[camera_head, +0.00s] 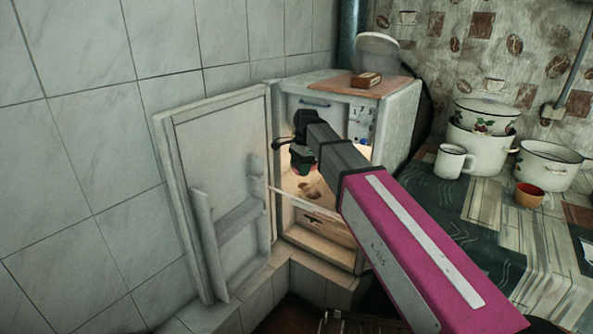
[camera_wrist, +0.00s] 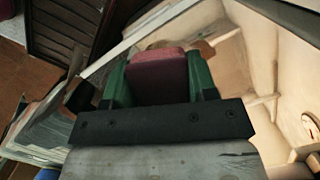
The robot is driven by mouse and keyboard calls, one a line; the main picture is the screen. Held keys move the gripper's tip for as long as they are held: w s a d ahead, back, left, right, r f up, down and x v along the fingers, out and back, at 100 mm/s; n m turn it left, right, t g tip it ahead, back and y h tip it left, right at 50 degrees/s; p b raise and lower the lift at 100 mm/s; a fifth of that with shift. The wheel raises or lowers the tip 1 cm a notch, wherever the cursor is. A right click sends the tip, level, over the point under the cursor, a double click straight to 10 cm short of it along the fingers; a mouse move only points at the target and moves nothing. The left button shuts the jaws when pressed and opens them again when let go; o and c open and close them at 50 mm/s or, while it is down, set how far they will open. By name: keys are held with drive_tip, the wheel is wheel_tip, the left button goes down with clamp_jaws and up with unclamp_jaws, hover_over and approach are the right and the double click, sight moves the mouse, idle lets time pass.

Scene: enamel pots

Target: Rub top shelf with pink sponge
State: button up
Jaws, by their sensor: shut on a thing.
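My gripper (camera_head: 303,160) reaches into the open white fridge (camera_head: 397,110) in the head view. In the wrist view my gripper (camera_wrist: 160,80) is shut on the pink sponge (camera_wrist: 158,77), which sits between two green fingers. In the head view only a small pinkish bit of the sponge shows beneath the fingers. The top shelf (camera_head: 318,207) is partly hidden behind the arm. It carries brownish stains (camera_head: 308,189). The sponge is over or near the stained surface; I cannot tell whether it touches.
The fridge door (camera_head: 222,180) stands open at the left, with racks on its inside. A table with enamel pots (camera_head: 478,146), a white mug (camera_head: 453,161) and an orange cup (camera_head: 528,195) is at the right. A small brown box (camera_head: 366,79) lies on the fridge top.

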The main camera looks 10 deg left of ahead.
drive_tip(key=s+d+m, duration=0.1)
drive_tip(key=m, duration=0.1)
drive_tip(key=s+d+r+m+y, duration=0.1)
drive_tip(key=m, duration=0.1)
drive_tip(key=shift+y, duration=0.3)
drive_tip(key=shift+f, duration=2.4)
drive_tip(key=shift+d, duration=0.1)
